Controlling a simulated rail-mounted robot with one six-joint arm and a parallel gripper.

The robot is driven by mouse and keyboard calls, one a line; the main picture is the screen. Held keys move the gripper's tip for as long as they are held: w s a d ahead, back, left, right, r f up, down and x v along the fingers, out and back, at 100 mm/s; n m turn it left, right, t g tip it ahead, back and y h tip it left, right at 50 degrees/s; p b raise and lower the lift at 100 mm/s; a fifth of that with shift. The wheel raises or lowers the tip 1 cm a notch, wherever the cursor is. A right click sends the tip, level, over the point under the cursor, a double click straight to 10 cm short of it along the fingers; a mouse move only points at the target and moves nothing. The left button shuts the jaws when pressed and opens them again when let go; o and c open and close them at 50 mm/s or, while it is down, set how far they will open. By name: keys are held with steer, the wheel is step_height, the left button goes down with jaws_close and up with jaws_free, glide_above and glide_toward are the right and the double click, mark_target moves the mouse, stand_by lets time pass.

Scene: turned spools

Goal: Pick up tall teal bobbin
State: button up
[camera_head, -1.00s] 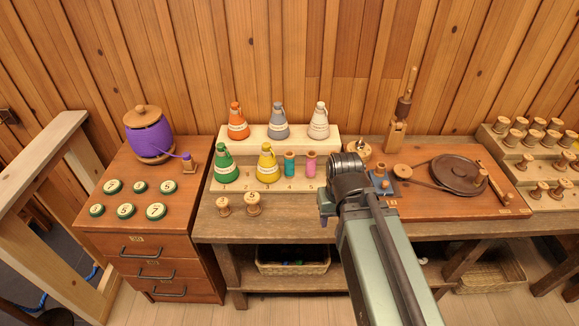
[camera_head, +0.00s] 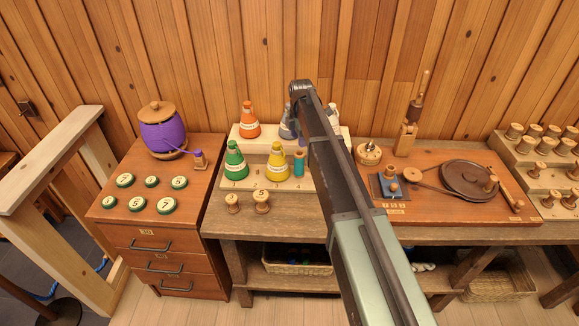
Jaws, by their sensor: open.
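The tall teal bobbin (camera_head: 299,164) stands upright on the front step of the pale stepped rack (camera_head: 240,187), just right of the yellow cone. My arm reaches up across the middle of the view, its wrist above and beyond the bobbin. Only a small part of my gripper (camera_head: 298,138) shows below the wrist, open, above the bobbin and apart from it. The fingertips are mostly hidden by the arm.
Close by stand a yellow cone (camera_head: 277,162), a green cone (camera_head: 236,161), an orange cone (camera_head: 249,120) and a partly covered grey cone (camera_head: 286,128). Two wooden spools (camera_head: 261,202) stand in front. A winding board (camera_head: 450,212) lies to the right.

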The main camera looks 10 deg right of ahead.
mark_target(299, 159)
step_height(299, 159, down, 11)
steer(key=n+b, duration=0.4)
steer(key=b, duration=0.7)
steer(key=shift+f+n, duration=0.1)
steer(key=shift+n, duration=0.3)
steer(key=shift+r, duration=0.25)
steer(key=c, duration=0.7)
